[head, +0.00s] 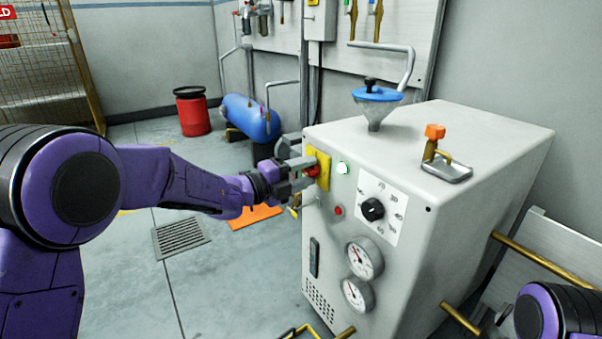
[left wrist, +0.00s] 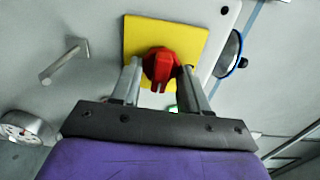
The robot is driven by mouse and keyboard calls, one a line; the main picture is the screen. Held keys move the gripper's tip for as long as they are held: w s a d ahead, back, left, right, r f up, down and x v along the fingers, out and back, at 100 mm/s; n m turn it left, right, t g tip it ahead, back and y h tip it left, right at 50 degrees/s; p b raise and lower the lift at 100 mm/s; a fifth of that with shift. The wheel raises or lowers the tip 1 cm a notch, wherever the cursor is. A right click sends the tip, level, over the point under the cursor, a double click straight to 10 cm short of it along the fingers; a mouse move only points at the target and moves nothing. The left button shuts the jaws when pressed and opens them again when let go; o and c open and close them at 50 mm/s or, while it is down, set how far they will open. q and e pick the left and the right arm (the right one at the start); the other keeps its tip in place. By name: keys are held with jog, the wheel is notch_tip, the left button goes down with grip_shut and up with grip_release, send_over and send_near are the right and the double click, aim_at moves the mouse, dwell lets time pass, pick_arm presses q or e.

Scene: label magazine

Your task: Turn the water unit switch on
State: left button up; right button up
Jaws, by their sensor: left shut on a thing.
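The water unit (head: 375,270) is a pale grey box at the centre right of the head view. Its switch is a red knob (head: 311,171) on a yellow plate (head: 323,168), at the upper left of the unit's front. In the left wrist view the red knob (left wrist: 159,68) sits between the two fingers on the yellow plate (left wrist: 190,42). My left gripper (head: 308,173) is shut on the red knob, with a finger on either side. A round light (head: 342,168) beside the plate glows whitish green. Only part of my right arm shows at the lower right; its gripper is out of view.
The front panel also has a small red button (head: 338,211), a black dial (head: 372,209) and two gauges (head: 364,258). A blue funnel (head: 377,94) and an orange-handled valve (head: 434,133) are on top. A blue tank (head: 250,118) and red drum (head: 193,112) stand behind left.

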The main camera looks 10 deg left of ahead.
pick_arm(q)
jog(key=o, duration=1)
jog(key=shift+w+d+r, duration=0.1)
jog(key=shift+a, duration=0.25)
jog(key=p+v, duration=0.2)
jog(key=v, duration=0.8)
jog(key=shift+s, duration=0.2)
